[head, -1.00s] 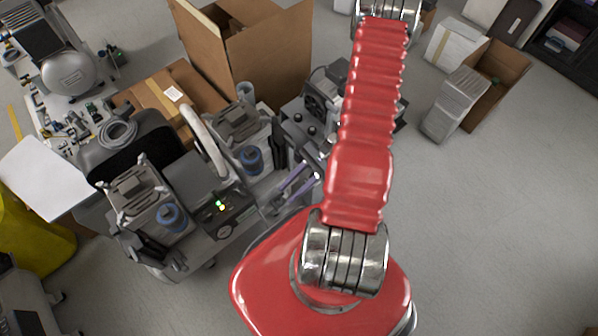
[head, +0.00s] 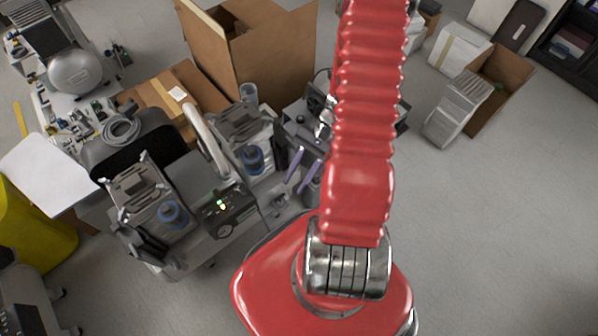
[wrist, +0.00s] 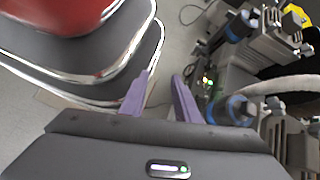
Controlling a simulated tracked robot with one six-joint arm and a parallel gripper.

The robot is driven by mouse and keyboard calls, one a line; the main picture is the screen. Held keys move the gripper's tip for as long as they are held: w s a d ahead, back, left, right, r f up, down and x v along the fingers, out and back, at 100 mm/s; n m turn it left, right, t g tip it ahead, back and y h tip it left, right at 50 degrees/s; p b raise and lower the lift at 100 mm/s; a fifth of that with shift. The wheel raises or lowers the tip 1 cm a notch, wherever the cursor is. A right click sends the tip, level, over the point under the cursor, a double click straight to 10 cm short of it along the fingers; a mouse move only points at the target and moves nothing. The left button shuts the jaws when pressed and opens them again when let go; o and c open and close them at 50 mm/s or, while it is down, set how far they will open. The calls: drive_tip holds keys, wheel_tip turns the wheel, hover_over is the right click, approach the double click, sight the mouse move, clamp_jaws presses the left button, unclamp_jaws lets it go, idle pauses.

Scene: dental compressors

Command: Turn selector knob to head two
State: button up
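The compressor unit (head: 185,185) stands on the floor at left centre in the head view. Its dark control panel (head: 243,203) carries lit green lights and a round dial (head: 226,230). I cannot make out a selector knob for certain. The panel's lights also show in the wrist view, right of my fingers (wrist: 207,82). My gripper (head: 296,184) has purple fingers, right of the panel and apart from it in the head view. In the wrist view my gripper (wrist: 160,76) has its fingers spread with nothing between them.
Cardboard boxes (head: 250,60) (head: 180,95) stand behind. A yellow bin (head: 35,230) is at left. The floor at right is open.

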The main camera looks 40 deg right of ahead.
drive_tip(key=shift+s+d+r+n+g+h, duration=0.15)
drive_tip(key=shift+r+n+h, duration=0.3)
drive_tip(key=shift+r, duration=0.6)
drive_tip(key=shift+w+a+r+n+g+h, duration=0.1)
drive_tip(key=shift+r+n+g+h, duration=0.2)
drive_tip(key=shift+r+n, duration=0.5)
drive_tip(key=shift+d+r+m, duration=0.1)
drive_tip(key=shift+r+m, duration=0.1)
drive_tip(key=shift+m, duration=0.05)
drive_tip(key=w+a+r+n+t+h, duration=0.1)
drive_tip(key=w+a+r+n+h, duration=0.15)
drive_tip(key=r, duration=0.55)
drive_tip(key=w+a+r+n+t+h, duration=0.1)
drive_tip(key=w+a+r+n+h, duration=0.2)
drive_tip(key=r, duration=0.5)
drive_tip(key=s+a+r+n+t+h, duration=0.1)
drive_tip(key=s+a+r+n+t, duration=0.1)
drive_tip(key=r, duration=0.5)
drive_tip(key=s+a+r+n+t+h, duration=0.1)
drive_tip(key=s+a+r+n+t, duration=0.1)
drive_tip(key=r, duration=0.6)
drive_tip(key=a+n+t, duration=0.1)
drive_tip(key=a+n, duration=0.1)
drive_tip(key=a, duration=0.1)
drive_tip(key=shift+s+n+t, duration=0.35)
drive_tip(key=shift+s, duration=0.05)
